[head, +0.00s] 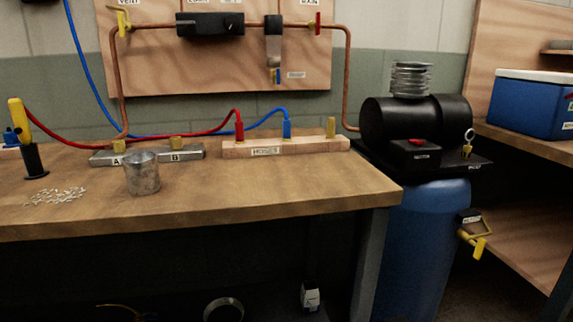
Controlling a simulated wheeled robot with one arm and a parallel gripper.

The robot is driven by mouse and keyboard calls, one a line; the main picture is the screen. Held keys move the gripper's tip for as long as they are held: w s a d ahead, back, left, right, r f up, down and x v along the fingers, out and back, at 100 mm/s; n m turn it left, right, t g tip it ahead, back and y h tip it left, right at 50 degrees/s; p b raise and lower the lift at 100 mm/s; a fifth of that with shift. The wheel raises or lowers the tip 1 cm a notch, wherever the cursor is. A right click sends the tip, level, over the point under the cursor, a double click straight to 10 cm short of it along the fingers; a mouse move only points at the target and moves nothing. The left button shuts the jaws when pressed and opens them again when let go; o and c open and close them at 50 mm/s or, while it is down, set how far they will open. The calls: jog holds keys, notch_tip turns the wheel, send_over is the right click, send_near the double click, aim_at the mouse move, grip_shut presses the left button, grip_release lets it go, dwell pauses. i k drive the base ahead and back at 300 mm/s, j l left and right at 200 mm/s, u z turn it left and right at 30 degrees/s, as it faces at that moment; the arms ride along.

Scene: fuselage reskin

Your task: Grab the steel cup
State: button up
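The steel cup (143,177) is a grey, mottled metal cup. It stands upright on the wooden workbench (250,195), left of the picture's middle and close to the bench's front edge. Its rim faces up, and I cannot see what is inside. Nothing touches it. My gripper does not show in the head view.
Small pale pieces (57,196) lie left of the cup. Metal blocks marked A and B (175,152) stand behind it, and a wooden hose rack (285,147) holds red and blue hoses. A black pump (415,125) stands right of the bench. The bench right of the cup is clear.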

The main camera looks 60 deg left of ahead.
aim_at(141, 168)
jog(key=u, duration=3.05)
